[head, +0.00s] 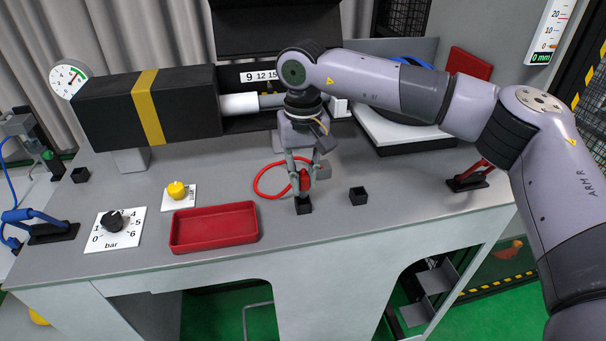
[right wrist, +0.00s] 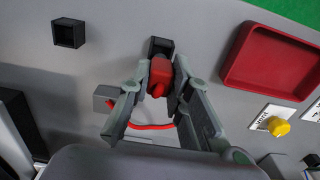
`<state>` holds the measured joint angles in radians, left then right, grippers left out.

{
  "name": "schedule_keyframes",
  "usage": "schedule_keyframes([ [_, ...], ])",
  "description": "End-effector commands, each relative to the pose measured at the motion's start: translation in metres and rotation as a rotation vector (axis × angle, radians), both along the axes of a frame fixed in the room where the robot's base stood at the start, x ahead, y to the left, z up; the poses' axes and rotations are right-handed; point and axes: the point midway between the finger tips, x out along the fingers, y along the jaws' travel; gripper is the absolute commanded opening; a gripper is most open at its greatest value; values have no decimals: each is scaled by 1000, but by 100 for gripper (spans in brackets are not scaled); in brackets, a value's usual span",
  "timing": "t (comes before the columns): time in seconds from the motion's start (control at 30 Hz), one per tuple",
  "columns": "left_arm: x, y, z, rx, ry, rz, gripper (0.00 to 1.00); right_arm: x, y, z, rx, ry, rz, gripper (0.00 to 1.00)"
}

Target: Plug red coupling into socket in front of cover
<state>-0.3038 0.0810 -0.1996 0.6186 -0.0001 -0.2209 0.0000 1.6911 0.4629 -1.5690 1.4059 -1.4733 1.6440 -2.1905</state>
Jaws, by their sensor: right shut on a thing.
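The red coupling (head: 304,181) is held upright between the fingers of my right gripper (head: 303,185), which is shut on it. It also shows in the right wrist view (right wrist: 160,76). A small black socket (head: 304,206) is directly below the coupling; in the right wrist view the same socket (right wrist: 161,46) is partly hidden behind it. I cannot tell whether the coupling's tip is inside the socket or just above it. A red hose (head: 262,180) loops on the table behind the coupling. A black lid (head: 275,25) stands up behind the machine. My left gripper is not in view.
A second black socket (head: 358,194) stands to the right, and another (head: 80,174) far left. A small grey block (head: 323,171) is close behind the gripper. A red tray (head: 214,228), yellow knob (head: 176,190) and pressure dial (head: 113,221) lie left. The front table edge is clear.

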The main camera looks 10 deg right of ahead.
Motion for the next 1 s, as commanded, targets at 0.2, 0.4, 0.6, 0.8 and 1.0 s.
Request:
schedule_keyframes([
  [0.2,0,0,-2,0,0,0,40,0,0,-2,0,0,0,3],
  [0.4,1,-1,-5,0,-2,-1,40,0,0,-6,0,0,0,3],
  [0.6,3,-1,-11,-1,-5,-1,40,0,0,-14,1,0,0,3],
  [0.8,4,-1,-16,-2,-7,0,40,0,0,-21,1,0,0,3],
  [1.0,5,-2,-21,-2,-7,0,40,0,0,-28,1,-1,1,3],
])
